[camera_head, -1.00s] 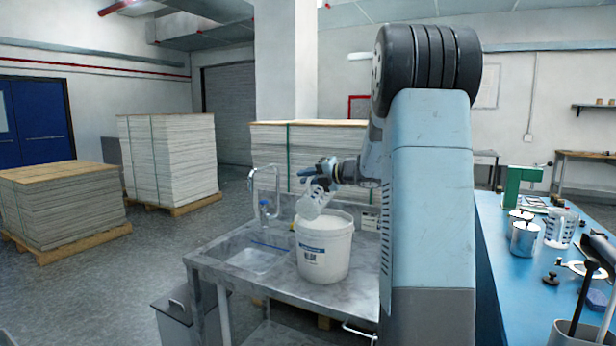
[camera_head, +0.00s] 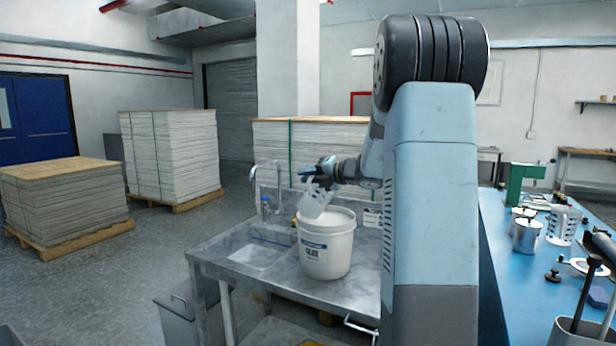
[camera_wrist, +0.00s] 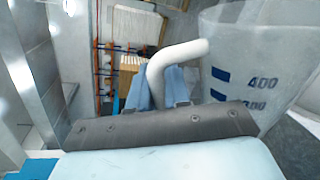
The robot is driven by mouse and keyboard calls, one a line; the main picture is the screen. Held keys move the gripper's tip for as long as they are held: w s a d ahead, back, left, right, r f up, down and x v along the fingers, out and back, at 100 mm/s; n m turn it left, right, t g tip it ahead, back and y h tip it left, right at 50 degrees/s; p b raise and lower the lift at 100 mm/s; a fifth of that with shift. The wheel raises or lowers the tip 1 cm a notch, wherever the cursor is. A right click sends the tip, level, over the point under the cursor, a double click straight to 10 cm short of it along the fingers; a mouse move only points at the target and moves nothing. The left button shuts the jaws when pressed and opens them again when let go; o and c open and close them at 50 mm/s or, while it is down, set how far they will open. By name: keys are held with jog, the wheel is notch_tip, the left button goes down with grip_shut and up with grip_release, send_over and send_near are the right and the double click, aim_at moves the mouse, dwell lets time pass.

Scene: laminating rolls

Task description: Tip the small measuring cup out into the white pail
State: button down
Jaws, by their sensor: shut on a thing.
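The small measuring cup (camera_head: 316,203) is translucent and white, held tilted over the white pail (camera_head: 326,254), close to its rim. The pail stands upright on a steel sink bench and has a blue label. My gripper (camera_head: 318,178) is shut on the cup's handle. In the wrist view, the curved white handle (camera_wrist: 183,53) sits between my light-blue fingers (camera_wrist: 166,88), and the cup's wall (camera_wrist: 262,50) shows blue 400 and 300 marks at the right. I cannot tell what is in the cup, or whether anything is pouring out.
The steel bench (camera_head: 240,262) has a sink and a tap (camera_head: 268,185). A blue table (camera_head: 510,285) at the right carries a metal pot (camera_head: 526,235), a clear marked jug (camera_head: 563,226) and a green press (camera_head: 520,185). Stacked sheets (camera_head: 172,155) stand on pallets behind.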

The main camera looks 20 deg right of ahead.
aim_at(302, 199)
jog(key=shift+s+a+f+n+t+h, duration=0.35)
jog(key=shift+s+a+f+n, duration=0.35)
jog(key=shift+n, duration=0.3)
jog(key=shift+w, duration=0.1)
jog(key=shift+s+a+f+n+t, duration=0.15)
jog(key=shift+s+a+n, duration=0.15)
jog(key=shift+n, duration=0.3)
jog(key=shift+s+a+n+t, duration=0.15)
jog(key=shift+a+n, duration=0.15)
jog(key=shift+n, duration=0.3)
jog(key=shift+s+a+r+n+t, duration=0.1)
jog(key=shift+a+r+n+t, duration=0.2)
jog(key=shift+n, duration=0.4)
jog(key=shift+s+r+n+t, duration=0.1)
jog(key=shift+r+n, duration=0.25)
jog(key=shift+n, duration=0.35)
jog(key=shift+w+d+f+n+t, duration=0.15)
jog(key=shift+f+n+t, duration=0.1)
jog(key=shift+f+n, duration=1.3)
jog(key=shift+f, duration=0.3)
